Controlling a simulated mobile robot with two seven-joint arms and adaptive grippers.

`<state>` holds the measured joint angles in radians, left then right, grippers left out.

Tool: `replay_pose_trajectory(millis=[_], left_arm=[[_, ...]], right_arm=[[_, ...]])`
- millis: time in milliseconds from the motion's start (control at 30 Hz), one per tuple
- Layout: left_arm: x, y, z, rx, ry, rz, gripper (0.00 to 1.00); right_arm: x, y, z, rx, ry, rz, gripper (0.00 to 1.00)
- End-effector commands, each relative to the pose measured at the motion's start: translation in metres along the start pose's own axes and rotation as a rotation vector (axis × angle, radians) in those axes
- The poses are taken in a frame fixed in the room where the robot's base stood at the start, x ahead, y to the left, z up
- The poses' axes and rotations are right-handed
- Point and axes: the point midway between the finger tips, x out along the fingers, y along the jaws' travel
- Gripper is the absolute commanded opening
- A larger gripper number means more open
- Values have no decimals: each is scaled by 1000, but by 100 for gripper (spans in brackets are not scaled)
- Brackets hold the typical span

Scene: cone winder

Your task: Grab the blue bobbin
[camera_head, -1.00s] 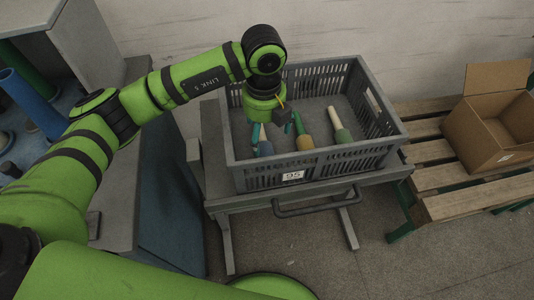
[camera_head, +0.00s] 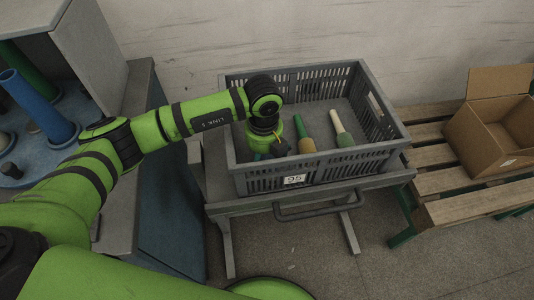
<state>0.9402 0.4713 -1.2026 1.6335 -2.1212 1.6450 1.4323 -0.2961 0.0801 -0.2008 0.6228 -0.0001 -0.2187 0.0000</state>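A grey slatted crate (camera_head: 240,180) stands on a grey stand and holds the bobbins. The blue-based bobbin at the crate's left is almost wholly hidden behind my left wrist and gripper. My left gripper (camera_head: 280,148) is low inside the left part of the crate, at that bobbin's place. Its fingers are dark, small and pointed down, and I cannot tell whether they are open, shut or touching the bobbin. My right gripper is not in view.
An open cardboard box (camera_head: 485,135) stands on a slatted bench (camera_head: 435,155). A machine with a large blue tube (camera_head: 38,110) is at left.

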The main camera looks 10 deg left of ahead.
Motion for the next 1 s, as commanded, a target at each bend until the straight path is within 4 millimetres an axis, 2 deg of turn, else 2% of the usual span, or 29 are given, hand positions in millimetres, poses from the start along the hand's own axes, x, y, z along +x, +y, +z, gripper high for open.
replay_pose_trajectory(millis=[67,167,200,233,733,867,1000], left_arm=[[0,0,0,0,0,0,90],[0,0,0,0,0,0,54],[0,0,0,0,0,0,38],[0,0,0,0,0,0,28],[-4,0,0,0,0,0,27],[-15,-1,1,0,-2,-2,27],[-37,-1,1,1,-4,-4,27]], right_arm=[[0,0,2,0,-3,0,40],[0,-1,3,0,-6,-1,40],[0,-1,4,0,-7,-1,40],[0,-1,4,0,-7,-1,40],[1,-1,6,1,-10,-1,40],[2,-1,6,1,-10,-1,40],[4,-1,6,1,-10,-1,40]])
